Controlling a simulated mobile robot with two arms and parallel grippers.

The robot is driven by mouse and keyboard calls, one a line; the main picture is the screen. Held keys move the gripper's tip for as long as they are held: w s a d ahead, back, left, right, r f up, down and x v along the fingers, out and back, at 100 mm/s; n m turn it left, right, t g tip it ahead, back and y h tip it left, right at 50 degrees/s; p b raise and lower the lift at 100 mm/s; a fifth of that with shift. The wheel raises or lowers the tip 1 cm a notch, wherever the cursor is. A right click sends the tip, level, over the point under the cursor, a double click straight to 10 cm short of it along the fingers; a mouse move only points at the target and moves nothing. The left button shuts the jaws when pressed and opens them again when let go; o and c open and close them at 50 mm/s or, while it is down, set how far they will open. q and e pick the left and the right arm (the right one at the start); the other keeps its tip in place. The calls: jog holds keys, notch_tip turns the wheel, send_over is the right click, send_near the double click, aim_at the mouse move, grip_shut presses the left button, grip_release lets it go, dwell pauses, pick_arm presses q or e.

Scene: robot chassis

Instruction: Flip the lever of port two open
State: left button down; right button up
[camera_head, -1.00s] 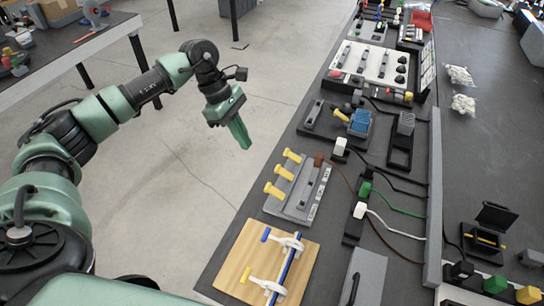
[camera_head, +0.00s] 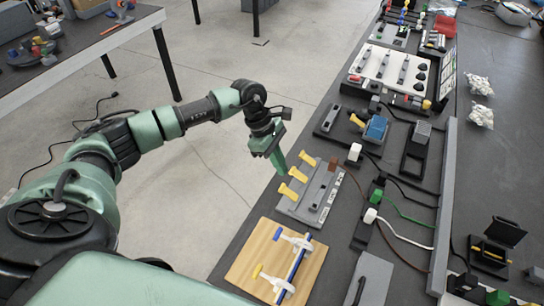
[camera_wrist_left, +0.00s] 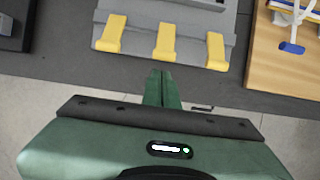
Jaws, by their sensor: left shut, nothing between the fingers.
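A grey port block (camera_head: 318,204) lies near the table's edge with three yellow levers sticking out toward that edge. They are the far lever (camera_head: 307,159), the middle lever (camera_head: 298,174) and the near lever (camera_head: 287,191). In the left wrist view the middle lever (camera_wrist_left: 165,42) is almost straight ahead of my left gripper (camera_wrist_left: 161,88), with one lever on each side. My left gripper (camera_head: 281,168) is shut and empty, its green fingertips just off the levers on the floor side. I see no contact. Port numbers are not readable. My right gripper is not in view.
A wooden board (camera_head: 261,254) with white-bodied valves stands nearer me beside the port block. A blue-topped switch (camera_head: 376,128) and black devices stand beyond it. Cabled plugs (camera_head: 370,215) lie to the right. Open floor lies left of the table edge.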

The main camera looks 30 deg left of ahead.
aim_at(297, 173)
pick_arm(q)
jog(key=shift+d+r, duration=0.45)
jog(key=shift+d, duration=0.05)
jog(key=shift+d+r+y, duration=0.25)
jog(key=shift+r+y, duration=0.25)
jog(key=shift+y, duration=0.3)
jog(key=shift+d+r+y, duration=0.35)
jog(key=shift+r+y, duration=0.05)
jog(key=shift+y, duration=0.2)
jog(key=shift+w+d+r+b, duration=0.1)
jog(key=shift+d+r+b, duration=0.65)
jog(key=shift+d+b, duration=0.3)
jog(key=shift+r, duration=0.2)
jog(key=shift+r+p, duration=0.55)
jog(key=shift+r, duration=0.25)
